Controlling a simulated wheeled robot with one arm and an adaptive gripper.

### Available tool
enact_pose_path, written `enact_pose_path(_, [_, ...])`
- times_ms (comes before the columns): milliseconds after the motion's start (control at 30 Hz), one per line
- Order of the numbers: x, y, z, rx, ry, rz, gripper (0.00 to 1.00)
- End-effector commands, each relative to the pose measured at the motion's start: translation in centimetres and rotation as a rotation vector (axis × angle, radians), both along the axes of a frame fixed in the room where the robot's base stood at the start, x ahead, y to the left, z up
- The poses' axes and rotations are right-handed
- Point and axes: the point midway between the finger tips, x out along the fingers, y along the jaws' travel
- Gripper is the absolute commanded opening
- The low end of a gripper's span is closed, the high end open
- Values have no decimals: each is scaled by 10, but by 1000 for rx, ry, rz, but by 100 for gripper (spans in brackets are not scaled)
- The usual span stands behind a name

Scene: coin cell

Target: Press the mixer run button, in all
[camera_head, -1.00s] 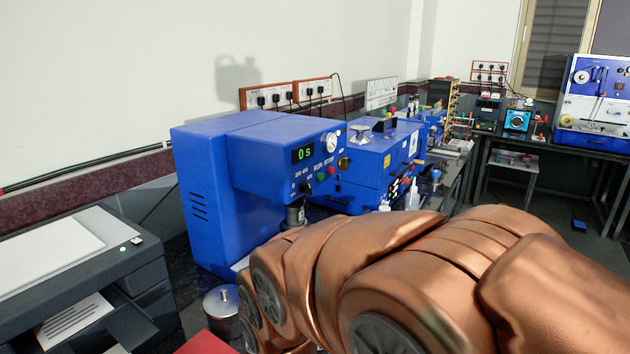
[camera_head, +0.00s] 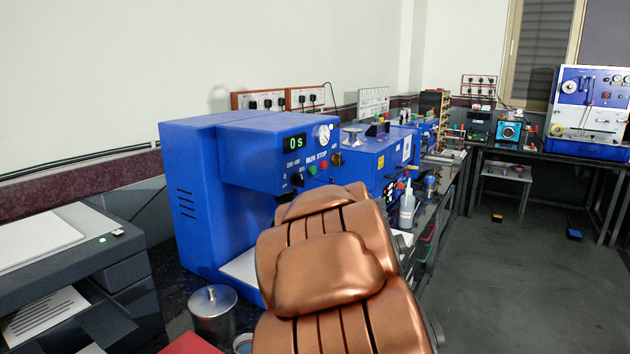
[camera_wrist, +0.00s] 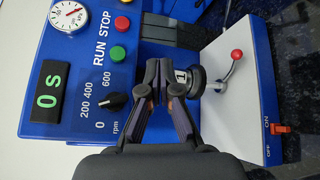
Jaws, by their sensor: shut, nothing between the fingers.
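The blue mixer (camera_head: 200,185) stands on the dark bench in the head view. Its display reads 0 s. The green RUN button (camera_head: 312,170) is on its front panel beside the red STOP button (camera_head: 323,165). A black speed knob (camera_wrist: 116,101) is close to the gripper's left finger. My gripper is shut and empty, its tips apart from the buttons in the picture. In the head view my copper arm hides the gripper and the mixer's lower right.
A printer (camera_head: 75,270) stands at the left. A lidded metal pot (camera_head: 213,310) is in front of the mixer. A blue box machine (camera_head: 375,160) and a white bottle (camera_head: 407,210) stand to the right. A lever with a red knob (camera_wrist: 236,55) is right of the gripper.

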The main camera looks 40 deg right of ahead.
Motion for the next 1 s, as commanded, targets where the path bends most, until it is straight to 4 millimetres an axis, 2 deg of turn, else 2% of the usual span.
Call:
enact_pose_path(33, [1, -15, -1, -91, 4, 9, 0])
enact_pose_path(200, [6, -47, 19, -444, 14, 58, 0])
enact_pose_path(333, [4, -62, 32, -709, 19, 78, 0])
enact_pose_path(500, [-3, -70, 39, -983, 24, 84, 0])
enact_pose_path(700, [-9, -71, 41, -1146, 23, 80, 0])
enact_pose_path(1000, [-10, -69, 44, -1176, 19, 79, 0])
